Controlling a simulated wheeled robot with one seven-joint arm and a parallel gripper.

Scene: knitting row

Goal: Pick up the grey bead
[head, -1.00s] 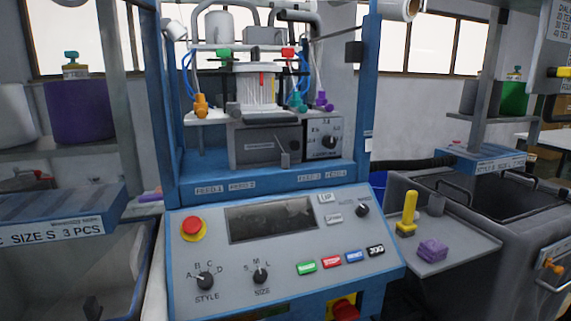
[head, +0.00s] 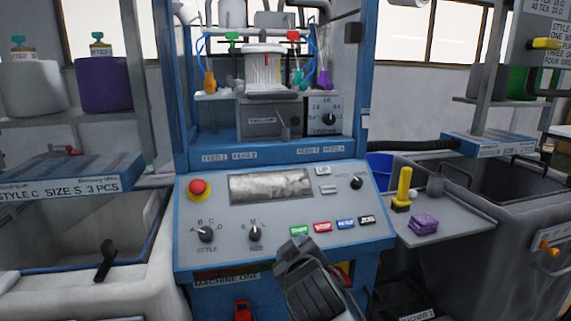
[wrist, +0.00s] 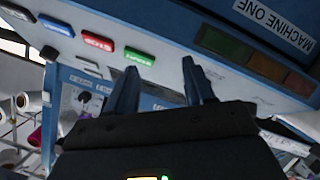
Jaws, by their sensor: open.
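I cannot make out a grey bead for certain in either view. On the knitting machine's upper ledge hang an orange feeder piece (head: 209,81), a teal one (head: 298,78) and a purple one (head: 324,80). My gripper (head: 296,246) is in front of the control panel's lower edge, well below the ledge and left of the tray. In the wrist view its two fingers (wrist: 160,75) are apart with nothing between them.
The blue machine's sloping panel (head: 285,250) has a red stop knob (head: 198,188), dials and coloured buttons. The side tray (head: 460,228) holds a yellow post (head: 402,188) and a purple block (head: 423,224). Grey bins stand on both sides.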

